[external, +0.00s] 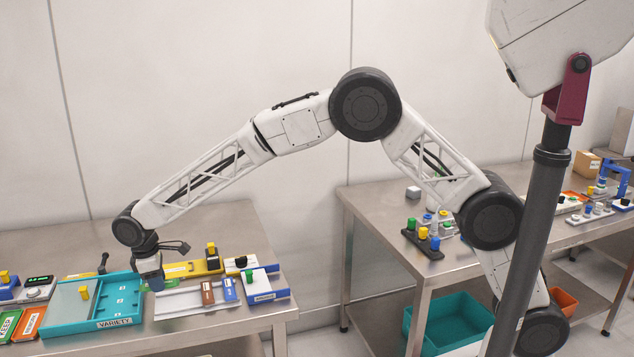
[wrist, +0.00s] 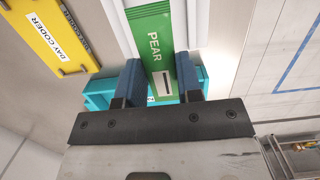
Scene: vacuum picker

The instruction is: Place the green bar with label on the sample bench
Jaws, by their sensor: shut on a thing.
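The green bar (wrist: 152,28) with a white "PEAR" label lies between the two blue fingers of my gripper (wrist: 158,72) in the wrist view, and the fingers are shut on it. In the external view my gripper (external: 152,280) is low over the left bench (external: 190,335), between the teal tray marked VARIETY (external: 122,322) and a white rail tray (external: 188,304). No marking shows which bench is the sample bench.
Brown (external: 208,292) and blue (external: 229,290) bars stand on the white tray's right part. A yellow plate (wrist: 48,30) marked DAY CODER is beside the channel. A second bench (external: 390,225) at right holds several small parts. A gap separates the benches.

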